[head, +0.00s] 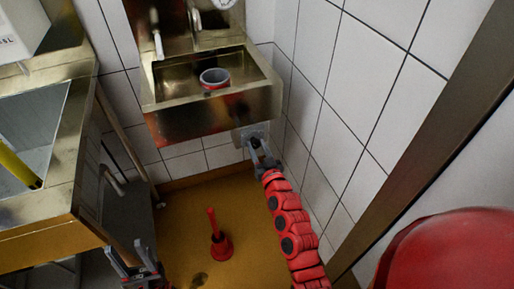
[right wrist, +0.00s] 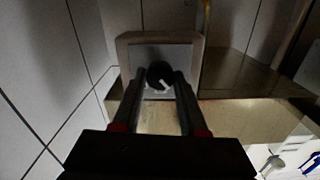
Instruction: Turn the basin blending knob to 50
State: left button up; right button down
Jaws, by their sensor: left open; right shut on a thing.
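The basin blending knob (right wrist: 159,76) is a round black knob with a white pointer mark, on a pale square plate (right wrist: 185,56). In the right wrist view the pointer is toward the lower right; no scale numbers can be read. In the head view the plate (head: 262,130) is on the wall under the metal basin (head: 215,117), and my gripper partly hides the knob. My right gripper (right wrist: 161,82) is shut on the knob, one finger on each side. My left gripper (head: 136,262) is open and empty, low at the left of the head view.
A red and grey round container (head: 215,78) is in the basin. A red plunger (head: 220,245) stands on the yellow-brown floor. A metal counter with a sink (head: 60,175) is at the left. A tiled wall (head: 345,90) runs close on the right.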

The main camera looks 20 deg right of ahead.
jog(key=m+b, duration=0.1)
jog(key=m, duration=0.3)
jog(key=shift+d+f+b, duration=0.1)
jog(key=shift+b, duration=0.3)
jog(key=m+b, duration=0.1)
jog(key=m, duration=0.4)
jog(key=shift+d, duration=0.1)
jog(key=m, duration=0.3)
jog(key=shift+b, duration=0.35)
jog(key=m, duration=0.4)
jog(key=shift+f+m, duration=0.1)
jog(key=shift+m, duration=0.2)
jog(key=shift+c, duration=2.4)
grip_release()
jog(key=s, duration=1.7)
jog(key=shift+s+d, duration=0.2)
jog(key=shift+d, duration=0.05)
